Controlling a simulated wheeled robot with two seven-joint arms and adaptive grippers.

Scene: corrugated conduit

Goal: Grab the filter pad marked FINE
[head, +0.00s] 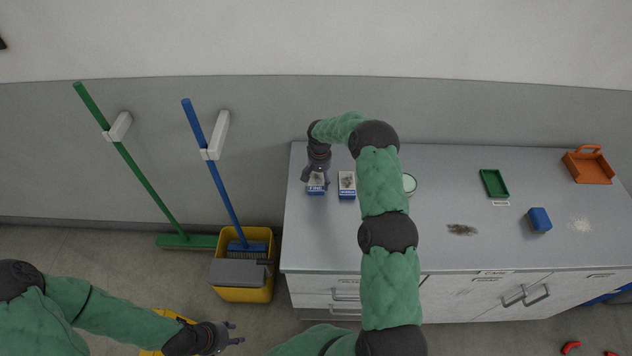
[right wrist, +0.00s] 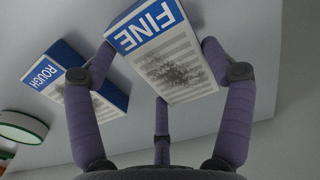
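The filter pad marked FINE (right wrist: 165,55) is a box shape with a blue lettered band and a pale striped face with a dark smudge. In the head view the FINE pad (head: 316,190) lies at the table's left end. My right gripper (head: 316,180) is over it, fingers spread; in the right wrist view the gripper (right wrist: 160,70) has fingers on both sides of the pad. Firm contact cannot be made out. A similar pad marked ROUGH (right wrist: 75,80) lies beside it, also in the head view (head: 347,186). My left gripper (head: 232,338) is open and empty, low at left.
A yellow bucket (head: 240,293) stands left of the table.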

